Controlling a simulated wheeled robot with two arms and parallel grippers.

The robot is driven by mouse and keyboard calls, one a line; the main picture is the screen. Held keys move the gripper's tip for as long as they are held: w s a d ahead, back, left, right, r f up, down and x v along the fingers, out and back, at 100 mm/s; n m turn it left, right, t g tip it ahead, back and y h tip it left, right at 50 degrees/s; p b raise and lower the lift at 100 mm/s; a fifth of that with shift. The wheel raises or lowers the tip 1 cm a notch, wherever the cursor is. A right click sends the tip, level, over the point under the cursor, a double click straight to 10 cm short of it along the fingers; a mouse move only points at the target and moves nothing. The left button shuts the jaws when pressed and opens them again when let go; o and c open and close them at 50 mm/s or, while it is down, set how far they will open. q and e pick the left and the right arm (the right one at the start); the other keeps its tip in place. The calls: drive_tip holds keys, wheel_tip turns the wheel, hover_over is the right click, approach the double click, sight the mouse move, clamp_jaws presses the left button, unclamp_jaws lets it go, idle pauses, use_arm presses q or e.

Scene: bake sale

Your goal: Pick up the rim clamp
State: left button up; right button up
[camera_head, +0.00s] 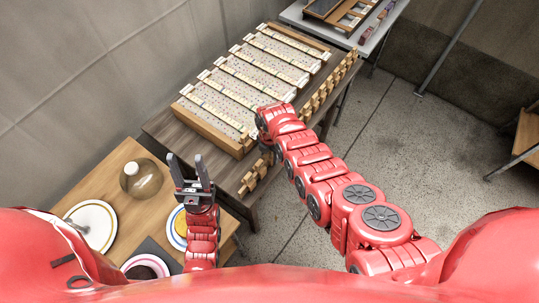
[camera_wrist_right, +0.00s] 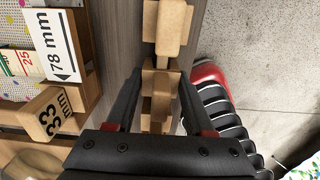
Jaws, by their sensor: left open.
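Several light wooden clamp-like pieces line the right rim of the dark table, some at the near end (camera_head: 254,178) and more further back (camera_head: 325,90). I cannot tell which one is the rim clamp. In the right wrist view, a stepped wooden piece (camera_wrist_right: 159,95) lies between the spread fingers of my right gripper (camera_wrist_right: 159,78), with a gap at its left side. Another wooden piece (camera_wrist_right: 168,28) lies just beyond the fingertips. In the head view my right wrist hides that gripper.
A large wooden-framed board (camera_head: 215,128) with labelled strips covers most of the dark table (camera_head: 165,128). A wooden block marked 33 mm (camera_wrist_right: 52,112) stands close left of my right gripper.

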clamp_jaws()
drive_tip(key=shift+r, duration=0.15)
